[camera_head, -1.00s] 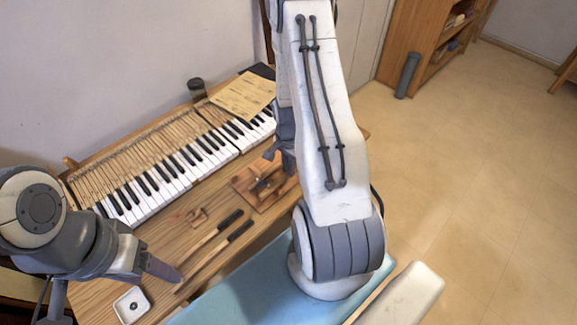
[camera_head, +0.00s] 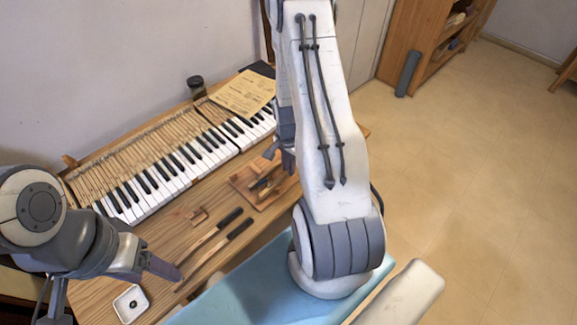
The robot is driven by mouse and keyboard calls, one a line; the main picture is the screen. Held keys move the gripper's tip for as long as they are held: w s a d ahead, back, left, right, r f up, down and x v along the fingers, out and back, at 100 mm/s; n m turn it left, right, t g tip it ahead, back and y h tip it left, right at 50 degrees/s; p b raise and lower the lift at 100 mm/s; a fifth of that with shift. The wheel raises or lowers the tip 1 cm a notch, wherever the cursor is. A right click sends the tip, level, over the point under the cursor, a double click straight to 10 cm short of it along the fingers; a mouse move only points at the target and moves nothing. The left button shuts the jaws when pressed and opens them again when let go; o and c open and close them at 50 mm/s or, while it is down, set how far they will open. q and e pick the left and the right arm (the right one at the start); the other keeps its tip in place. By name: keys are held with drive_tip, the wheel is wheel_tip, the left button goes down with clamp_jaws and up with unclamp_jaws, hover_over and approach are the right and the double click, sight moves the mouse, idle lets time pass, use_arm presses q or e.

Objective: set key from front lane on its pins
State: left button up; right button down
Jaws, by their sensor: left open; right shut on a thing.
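Two long wooden keys with black ends, a rear one (camera_head: 213,232) and a front one (camera_head: 220,248), lie side by side on the table in front of the keyboard. The keyboard (camera_head: 170,170) has rows of white and black keys with bare wooden key tails behind. My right gripper (camera_head: 286,160) is shut, above the right side of a wooden stand (camera_head: 247,190). What it holds is mostly hidden by my arm and too small to make out. My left gripper (camera_head: 162,268) is open and empty, left of the loose keys. No pins can be made out.
A small white dish (camera_head: 131,304) sits at the table's front left. A small wooden piece (camera_head: 199,215) lies behind the loose keys. A paper sheet (camera_head: 243,93) and a dark jar (camera_head: 196,87) are at the back. A blue surface (camera_head: 255,290) lies in front of the table.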

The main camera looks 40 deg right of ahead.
drive_tip(key=shift+f+b, duration=0.4)
drive_tip(key=shift+f, duration=0.1)
idle(0.6)
drive_tip(key=c, duration=1.2)
unclamp_jaws()
drive_tip(key=shift+r, duration=0.15)
drive_tip(key=shift+r+p, duration=0.95)
drive_tip(key=shift+r, duration=0.1)
drive_tip(key=o, duration=0.5)
drive_tip(key=shift+o, duration=0.2)
